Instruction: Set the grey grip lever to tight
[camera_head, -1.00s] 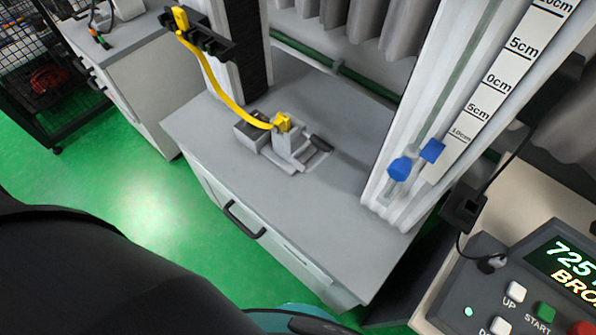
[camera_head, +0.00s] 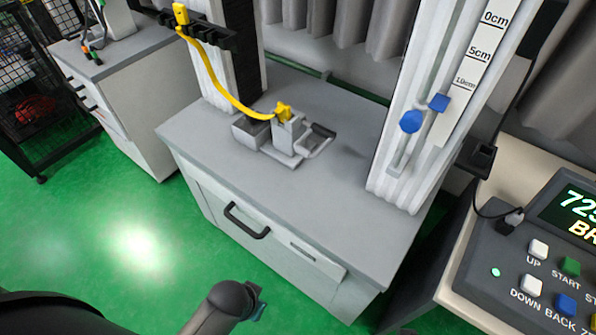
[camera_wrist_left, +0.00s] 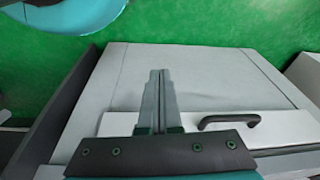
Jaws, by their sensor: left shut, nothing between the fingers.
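A grey lever with a dark grip bar (camera_head: 321,132) sits at the right side of the small grey clamp block (camera_head: 284,139) on the tower's grey worktop in the head view. It lies low beside the block; I cannot read its setting. A yellow piece (camera_head: 284,111) with a yellow strap sits on top of the block. My left gripper (camera_wrist_left: 160,75) shows in the left wrist view, fingers together and empty, over the grey cabinet front. In the head view, part of my arm shows at the bottom, well below and apart from the lever. My right gripper is not in view.
The worktop (camera_head: 330,205) is clear in front of the clamp. A white upright with blue knobs (camera_head: 411,121) and a scale stands to the right. A control box (camera_head: 530,255) is at the lower right. The cabinet's black handle (camera_head: 246,221) sticks out in front.

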